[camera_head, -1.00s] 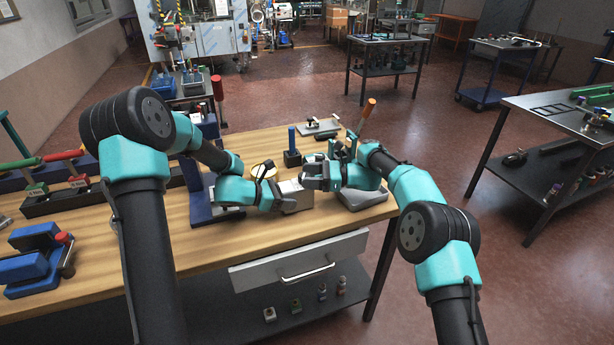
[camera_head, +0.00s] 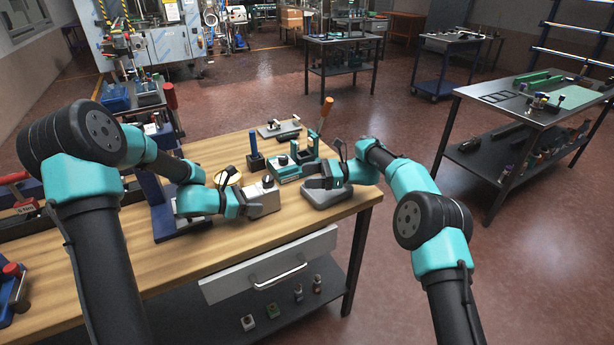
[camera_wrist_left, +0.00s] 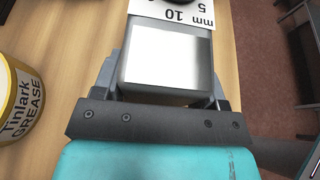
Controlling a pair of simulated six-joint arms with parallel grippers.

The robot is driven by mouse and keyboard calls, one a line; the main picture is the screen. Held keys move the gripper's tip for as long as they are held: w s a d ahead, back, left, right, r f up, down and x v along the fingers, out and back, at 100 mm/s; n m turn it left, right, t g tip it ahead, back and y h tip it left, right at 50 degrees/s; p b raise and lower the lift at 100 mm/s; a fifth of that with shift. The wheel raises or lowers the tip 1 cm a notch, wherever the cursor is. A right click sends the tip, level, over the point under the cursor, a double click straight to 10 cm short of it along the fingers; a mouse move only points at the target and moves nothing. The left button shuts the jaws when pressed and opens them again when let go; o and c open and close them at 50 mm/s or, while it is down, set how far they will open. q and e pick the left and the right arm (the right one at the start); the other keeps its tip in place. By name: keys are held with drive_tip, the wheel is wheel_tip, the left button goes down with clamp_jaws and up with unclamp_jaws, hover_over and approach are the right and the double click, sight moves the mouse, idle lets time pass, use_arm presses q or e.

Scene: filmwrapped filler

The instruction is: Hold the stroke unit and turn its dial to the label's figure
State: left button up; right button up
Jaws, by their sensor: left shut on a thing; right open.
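The stroke unit is a grey metal block (camera_head: 262,199) with a small dark dial (camera_head: 268,181) at its top. My left gripper (camera_head: 247,204) is shut on the block at the bench. The left wrist view shows the block (camera_wrist_left: 166,68) between the fingers of the left gripper (camera_wrist_left: 165,85). Beyond it are a white scale plate (camera_wrist_left: 188,14) reading "10", "5" and "mm", and the dark dial (camera_wrist_left: 180,1), cut off by the top edge. The dial's setting cannot be read. My right gripper (camera_head: 312,184) is open and empty, right of the unit and apart from it.
A grease tin (camera_wrist_left: 15,100) stands left of the unit. A teal device (camera_head: 291,171) with a black knob, a blue post (camera_head: 254,150) and an orange-handled tool (camera_head: 325,112) stand behind. A grey base (camera_head: 326,196) lies under my right gripper. The front bench top is clear.

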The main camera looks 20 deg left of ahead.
use_arm(q)
drive_tip(key=o, duration=1.1)
drive_tip(key=shift+o, duration=0.2)
drive_tip(key=v, duration=1.2)
drive_tip(key=shift+r, duration=0.1)
